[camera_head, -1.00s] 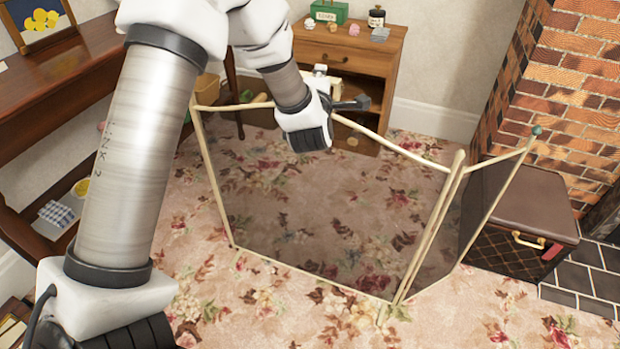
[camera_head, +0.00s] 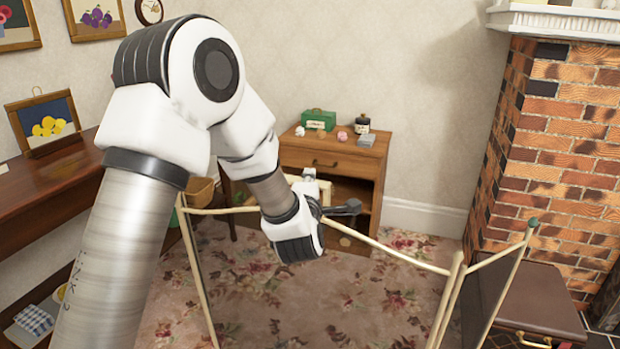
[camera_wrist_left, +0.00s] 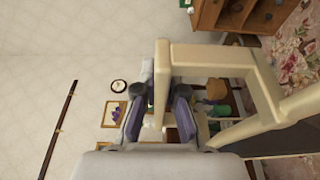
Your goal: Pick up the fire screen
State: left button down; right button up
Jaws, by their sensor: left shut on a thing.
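The fire screen (camera_head: 402,256) has a cream frame and dark see-through panels, folded at an angle. It stands across the middle and right of the head view; its lower edge is cut off, so I cannot tell if it touches the floor. My left gripper (camera_head: 338,208) is at its top rail near the middle. In the left wrist view, the two fingers (camera_wrist_left: 159,115) are shut on a cream upright part of the frame (camera_wrist_left: 161,65). My right gripper is not in view.
A wooden cabinet (camera_head: 340,158) with small items on top stands behind the screen. A brown trunk (camera_head: 545,300) and the brick fireplace (camera_head: 560,150) are close at the right. A wooden desk (camera_head: 45,195) is at the left. Flowered carpet lies between.

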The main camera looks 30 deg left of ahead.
pick_arm(q)
jog(key=r+b+v, duration=0.1)
jog(key=b+v, duration=0.6)
jog(key=v, duration=0.6)
jog(key=shift+s+r, duration=0.3)
jog(key=shift+r, duration=0.1)
notch_tip(320, 180, up, 35)
jog(key=p, duration=3.4)
jog(key=shift+s+p, duration=0.15)
jog(key=shift+p, duration=0.2)
